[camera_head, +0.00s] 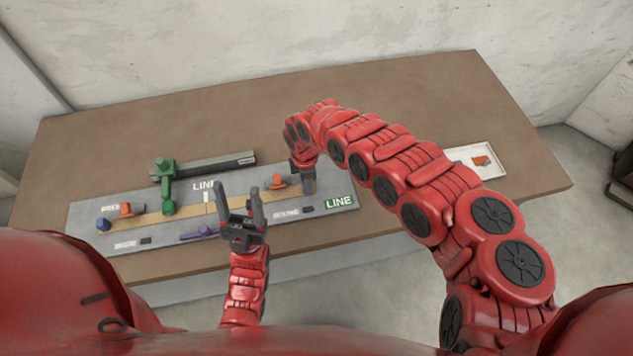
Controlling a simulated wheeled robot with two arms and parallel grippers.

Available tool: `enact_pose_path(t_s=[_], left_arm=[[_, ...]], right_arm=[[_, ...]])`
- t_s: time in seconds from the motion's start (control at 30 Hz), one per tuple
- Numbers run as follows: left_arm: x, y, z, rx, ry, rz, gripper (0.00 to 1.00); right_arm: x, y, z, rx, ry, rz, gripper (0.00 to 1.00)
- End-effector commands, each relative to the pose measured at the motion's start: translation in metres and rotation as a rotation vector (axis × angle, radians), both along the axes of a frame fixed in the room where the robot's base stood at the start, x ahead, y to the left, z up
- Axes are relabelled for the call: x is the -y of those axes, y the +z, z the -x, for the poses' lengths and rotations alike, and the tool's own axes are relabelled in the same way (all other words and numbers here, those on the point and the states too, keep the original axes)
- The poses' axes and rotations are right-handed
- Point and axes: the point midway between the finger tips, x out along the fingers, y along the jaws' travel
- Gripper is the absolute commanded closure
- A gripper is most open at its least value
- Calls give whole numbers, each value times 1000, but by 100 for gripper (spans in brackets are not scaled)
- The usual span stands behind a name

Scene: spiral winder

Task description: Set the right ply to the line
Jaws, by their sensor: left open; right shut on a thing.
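A grey board (335,196) lies on the table with a tan strip (188,213) along it. A white mark (206,197) under a "LINE" label crosses the strip near its middle; a green "LINE" plate (339,202) is at the right end. An orange piece (279,181) sits on the strip's right part. My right gripper (305,187) is shut at the strip's right end, just right of the orange piece; what it holds is hidden behind its fingers. My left gripper (241,207) is open and empty, fingers up, in front of the board's middle.
A green post (166,188) joins a dark grey bar (212,166) behind the strip. A purple piece (198,231) lies in front. A white tray (473,158) is at right.

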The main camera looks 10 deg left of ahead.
Motion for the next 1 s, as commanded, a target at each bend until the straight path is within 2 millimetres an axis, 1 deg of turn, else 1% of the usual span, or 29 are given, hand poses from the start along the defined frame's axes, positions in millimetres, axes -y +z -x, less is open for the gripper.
enact_pose_path(t_s=[0.03, 0.2, 0.23, 0.37, 0.4, 0.67, 0.77, 0.93, 1.0], left_arm=[[0, 0, 0, 0, 0, 0, 40], [0, 1, 0, 0, 0, 0, 40], [0, 1, 0, 0, 0, 0, 40], [0, 1, 0, 0, 0, 0, 40], [0, 1, 0, 0, 0, 0, 40], [0, 0, 0, 0, 0, 0, 40], [0, -1, 0, 0, 0, 0, 40], [0, -5, 0, 0, 0, 0, 40], [0, -8, 0, 0, 0, 0, 40]], right_arm=[[-4, 0, 3, -4, 3, -6, 100], [-5, 0, 3, -4, 3, -8, 100], [-5, 0, 3, -4, 4, -8, 60], [-4, 0, 3, -3, 3, -6, 36], [-4, 0, 2, -3, 3, -6, 35], [-3, 1, 1, -2, 2, -6, 35], [-3, 6, 0, 0, 2, -6, 35], [0, 31, -1, 4, 2, -2, 35], [-1, 49, -4, 9, 0, -7, 35]])
